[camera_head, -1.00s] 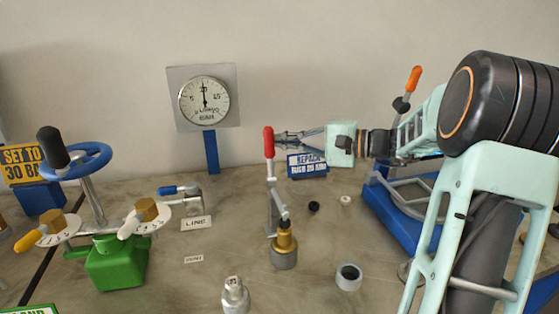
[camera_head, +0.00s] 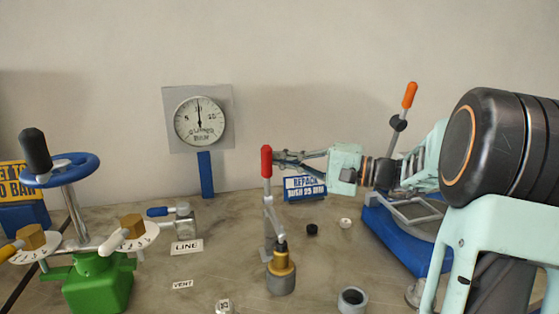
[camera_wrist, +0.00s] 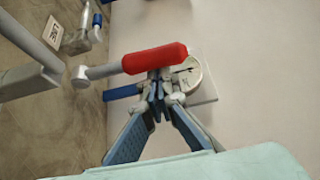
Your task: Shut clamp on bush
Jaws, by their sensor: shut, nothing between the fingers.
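The toggle clamp stands with its red handle (camera_head: 267,161) upright, above a grey metal post and linkage (camera_head: 270,215). Below the linkage, a brass bush (camera_head: 281,264) sits in a grey cylinder (camera_head: 281,284). The clamp arm's tip is over the bush; I cannot tell if it presses on it. My gripper (camera_head: 278,157) reaches in from the right with its fingertips right beside the red handle. In the wrist view the fingers (camera_wrist: 158,80) are together and empty, with the red handle (camera_wrist: 155,59) across their tips. I cannot tell whether they touch it.
A gauge (camera_head: 200,121) stands on a blue post at the back. A green valve block (camera_head: 98,284) with a blue handwheel (camera_head: 63,169) is on the left. A blue frame (camera_head: 408,238) with an orange-handled lever (camera_head: 409,95) is on the right. A grey ring (camera_head: 352,300) lies in front.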

